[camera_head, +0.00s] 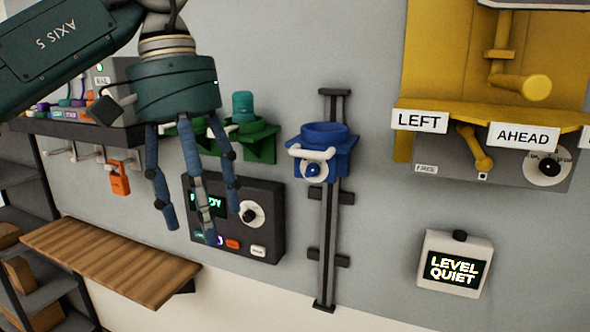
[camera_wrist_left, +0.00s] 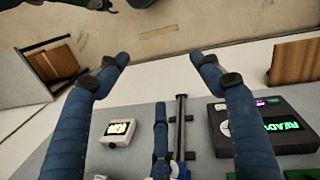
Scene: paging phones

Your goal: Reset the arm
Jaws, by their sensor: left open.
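My left gripper (camera_head: 200,215) hangs from the green arm marked AXIS 5, which comes in from the upper left in the head view. Its blue fingers point down, spread apart, with nothing between them. They are in front of the wall and partly cover a dark panel (camera_head: 268,205) with a green display. In the left wrist view, my left gripper (camera_wrist_left: 160,80) also shows its three fingers apart and empty. My right gripper is in neither view.
A blue cup-like holder (camera_head: 325,135) sits on a vertical rail (camera_head: 325,255). Green holders (camera_head: 258,140) are behind the fingers. A wooden shelf (camera_head: 110,260) juts out at lower left. A yellow unit (camera_head: 430,60) and a LEVEL QUIET box (camera_head: 453,265) are at right.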

